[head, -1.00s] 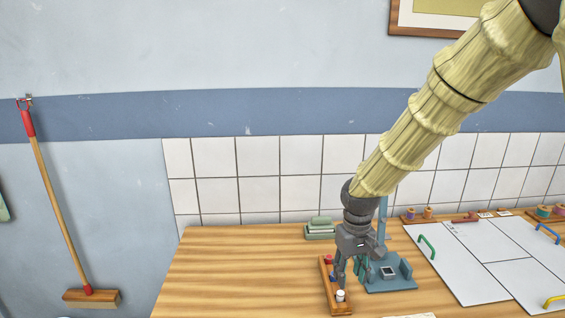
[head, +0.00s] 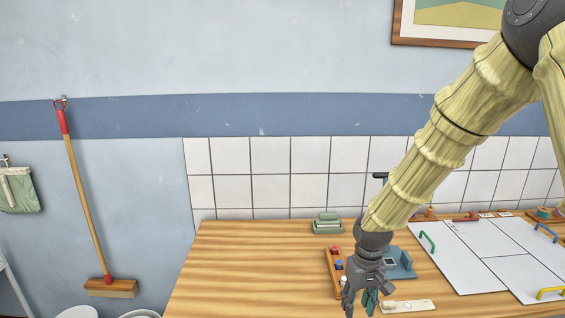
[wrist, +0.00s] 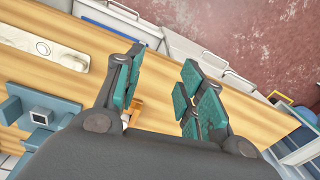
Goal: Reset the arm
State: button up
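My gripper (head: 360,302) hangs over the front part of the wooden table (head: 250,270), fingers pointing down. In the wrist view, its two teal-padded fingers (wrist: 160,98) stand apart with nothing between the tips. The arm, in a pale bamboo-like cover, reaches down from the upper right in the head view.
Beside the gripper are a wooden rack with small bottles (head: 335,268) and a blue-grey stand (head: 400,264). A white strip with a round knob (head: 408,306) lies at the front. White panels with coloured handles (head: 470,250) cover the right. The table's left part is clear.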

jog(key=s+d+f+m+b, duration=0.1)
jog(key=s+f, duration=1.1)
jog(key=f, duration=0.3)
jog(key=s+f+m+b, duration=0.1)
jog(key=s+f, duration=1.1)
jog(key=f, duration=0.3)
jog(key=s+d+f, duration=0.2)
jog(key=s+f, duration=0.2)
jog(key=s, duration=0.7)
jog(key=shift+d, duration=0.3)
